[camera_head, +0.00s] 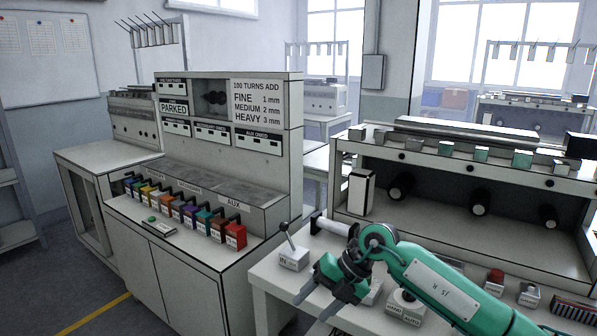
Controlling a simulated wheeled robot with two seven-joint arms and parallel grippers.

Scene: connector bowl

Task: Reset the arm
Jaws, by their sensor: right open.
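My right arm, green with dark joints, comes in from the lower right of the head view. My right gripper (314,303) points down and to the left over the front left part of the white bench (264,276). Its two dark fingers are apart, and I see nothing between them. A lever switch (292,254) on a white block marked IN stands just beyond the gripper; the two look apart. My left gripper is not in view.
A box marked HAND and AUTO (404,307) sits close to my right arm, partly hidden. A red button (495,276) is at the right. A cabinet with a row of coloured connectors (190,213) stands left. A grey machine (468,190) rises behind.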

